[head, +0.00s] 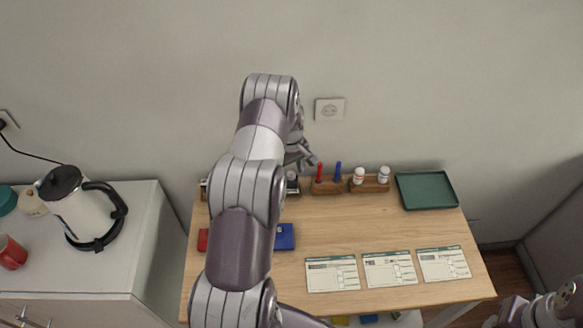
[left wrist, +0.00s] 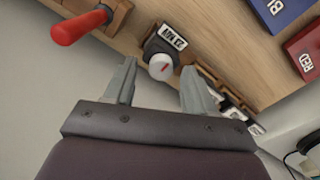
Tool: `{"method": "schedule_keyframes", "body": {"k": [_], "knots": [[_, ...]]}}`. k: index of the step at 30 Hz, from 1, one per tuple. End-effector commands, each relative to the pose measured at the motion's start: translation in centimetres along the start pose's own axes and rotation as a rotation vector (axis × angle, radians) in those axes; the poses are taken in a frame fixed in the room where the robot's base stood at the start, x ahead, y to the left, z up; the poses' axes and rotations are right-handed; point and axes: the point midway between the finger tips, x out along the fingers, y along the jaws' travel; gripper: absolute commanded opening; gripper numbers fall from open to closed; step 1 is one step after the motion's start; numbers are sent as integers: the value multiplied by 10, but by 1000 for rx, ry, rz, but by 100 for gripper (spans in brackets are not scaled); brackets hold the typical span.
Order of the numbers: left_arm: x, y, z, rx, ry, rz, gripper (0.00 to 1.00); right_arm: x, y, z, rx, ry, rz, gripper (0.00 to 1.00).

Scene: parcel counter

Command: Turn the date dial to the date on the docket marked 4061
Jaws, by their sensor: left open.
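The date dial (left wrist: 162,67) is a round pale knob with a red mark, on a dark housing. Its small date plate (left wrist: 172,36) appears upside down and seems to read 23 NOV. In the head view the dial (head: 291,178) is partly covered by my arm. My left gripper (left wrist: 158,70) is open, its fingers on either side of the knob; I cannot tell whether they touch it. The left gripper (head: 302,160) also shows at the counter's back. Three dockets (head: 332,274) (head: 390,269) (head: 443,264) lie at the front; their numbers are too small to read. My right arm's end (head: 535,310) is at lower right.
A red-handled stamp (head: 320,172) and a blue one (head: 338,171) stand in a wooden holder beside the dial. Two white bottles (head: 359,175) (head: 384,174) and a green tray (head: 427,190) are further right. A blue pad (head: 284,237) and red pad (head: 203,240) lie left.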

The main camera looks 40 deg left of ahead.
Motion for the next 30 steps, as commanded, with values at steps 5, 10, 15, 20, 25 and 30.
{"method": "schedule_keyframes", "body": {"k": [5,10,15,20,25,30], "knots": [[10,0,0,0,1,1,55,-2,0,0,0,0,0,43],[10,0,0,1,1,1,55,-2,0,0,0,0,0,43],[10,0,0,1,1,1,6,-2,0,0,0,0,0,43],[9,0,0,2,1,1,0,-2,0,0,0,0,0,43],[9,0,0,23,1,1,0,0,0,0,0,0,0,43],[9,0,0,41,1,1,0,0,0,0,0,0,0,43]]}}
